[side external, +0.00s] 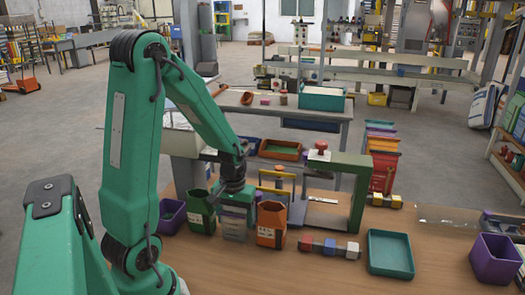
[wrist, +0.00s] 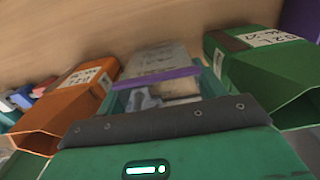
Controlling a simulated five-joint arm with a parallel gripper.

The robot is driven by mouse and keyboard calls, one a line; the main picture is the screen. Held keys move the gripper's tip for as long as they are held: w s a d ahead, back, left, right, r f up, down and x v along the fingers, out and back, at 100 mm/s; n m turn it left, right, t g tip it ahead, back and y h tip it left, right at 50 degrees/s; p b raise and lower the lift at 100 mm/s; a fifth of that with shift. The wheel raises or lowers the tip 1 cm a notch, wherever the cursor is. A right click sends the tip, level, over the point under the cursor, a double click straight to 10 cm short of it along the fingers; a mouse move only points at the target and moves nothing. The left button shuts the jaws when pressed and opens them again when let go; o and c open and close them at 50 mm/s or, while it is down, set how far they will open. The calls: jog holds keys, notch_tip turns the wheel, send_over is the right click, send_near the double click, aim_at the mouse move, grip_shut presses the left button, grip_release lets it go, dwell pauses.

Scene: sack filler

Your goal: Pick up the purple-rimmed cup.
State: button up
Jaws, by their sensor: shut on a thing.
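The purple-rimmed cup stands between an orange container and a green container on the wooden table. In the wrist view its purple rim (wrist: 165,77) crosses in front of a pale grey wall (wrist: 155,58) with faint markings. In the side view its pale grey lower body (side external: 235,225) shows below my gripper (side external: 237,203). My gripper points down over it and is shut on it; the fingertips are mostly hidden. I cannot tell whether the cup touches the table.
The orange container (side external: 271,224) is close on the right and the green one (side external: 200,212) close on the left. Small coloured blocks (side external: 330,247), a teal tray (side external: 390,253) and a purple bin (side external: 494,258) lie further right. A green frame (side external: 357,205) stands behind.

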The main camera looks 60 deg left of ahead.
notch_tip(320, 180, up, 10)
dwell(0.7)
dwell(0.5)
notch_tip(320, 180, up, 20)
jog(key=w+a, duration=0.3)
jog(key=w, duration=1.2)
notch_tip(320, 180, down, 18)
jog(key=shift+s+a, duration=0.15)
jog(key=shift+a, duration=0.05)
dwell(0.4)
jog(key=shift+f, duration=2.2)
jog(key=shift+f, duration=1.4)
